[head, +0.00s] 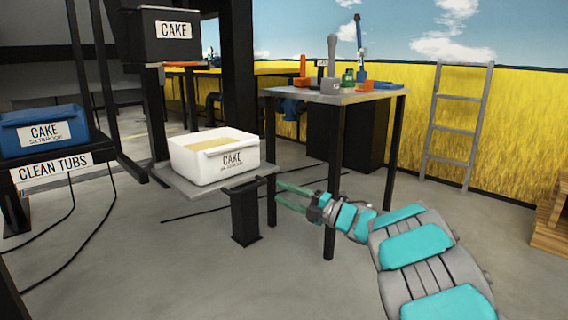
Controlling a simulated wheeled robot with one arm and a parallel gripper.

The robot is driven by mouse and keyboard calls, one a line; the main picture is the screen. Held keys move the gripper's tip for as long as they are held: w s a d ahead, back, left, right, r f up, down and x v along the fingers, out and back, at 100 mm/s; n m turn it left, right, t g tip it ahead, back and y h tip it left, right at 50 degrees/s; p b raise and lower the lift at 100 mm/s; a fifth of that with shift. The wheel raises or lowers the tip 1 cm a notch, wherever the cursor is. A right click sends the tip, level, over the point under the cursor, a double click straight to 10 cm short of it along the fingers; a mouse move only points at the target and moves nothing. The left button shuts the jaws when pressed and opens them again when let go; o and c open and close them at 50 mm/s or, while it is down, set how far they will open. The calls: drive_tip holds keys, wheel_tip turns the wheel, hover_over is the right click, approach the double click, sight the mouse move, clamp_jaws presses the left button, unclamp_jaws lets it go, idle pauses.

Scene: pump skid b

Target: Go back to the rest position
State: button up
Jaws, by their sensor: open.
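My gripper (283,197) is at the end of my grey and turquoise arm, which reaches in from the lower right. Its two green fingers are apart, with nothing seen between them. The fingertips are near the right edge of a grey platform (190,192) and look close to a table leg; I cannot tell the exact gap. A white tub (214,168) labelled CAKE, with yellowish contents, stands on the platform.
A table (335,96) with several tools stands behind my gripper. A blue tub (42,130) sits on the CLEAN TUBS shelf (52,168) at left. A black CAKE box (178,38) hangs above. A ladder (455,125) leans at right.

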drive_tip(key=w+d+r+m+t+h, duration=0.2)
drive_tip(key=w+d+m+t+h, duration=0.15)
drive_tip(key=d+m+h, duration=0.45)
drive_tip(key=w+d+r+m+t+h, duration=0.25)
drive_tip(key=d+m+t+h, duration=0.25)
drive_tip(key=d, duration=0.5)
drive_tip(key=s+d+f+m+g+h, duration=0.4)
drive_tip(key=s+d+m+h, duration=0.5)
drive_tip(key=s+d, duration=0.35)
drive_tip(key=s+d+f+m+g, duration=0.1)
drive_tip(key=s+f+m+g, duration=0.3)
drive_tip(key=s, duration=0.6)
drive_tip(key=s+f+m+g, duration=0.3)
drive_tip(key=s+f, duration=0.3)
drive_tip(key=s, duration=0.3)
drive_tip(key=s+a+f+m+g+y, duration=0.1)
drive_tip(key=s+a+f+g, duration=0.15)
drive_tip(key=s, duration=0.55)
drive_tip(key=s+a+f+m+g+y, duration=0.15)
drive_tip(key=s+a, duration=0.25)
drive_tip(key=s, duration=0.5)
drive_tip(key=s+a+f+g+y, duration=0.1)
drive_tip(key=s+a+f+g, duration=0.15)
drive_tip(key=s, duration=0.55)
wheel_tip(320, 180, up, 15)
drive_tip(key=s+a+p, duration=0.1)
drive_tip(key=p, duration=1.4)
drive_tip(key=shift+s+g, duration=0.4)
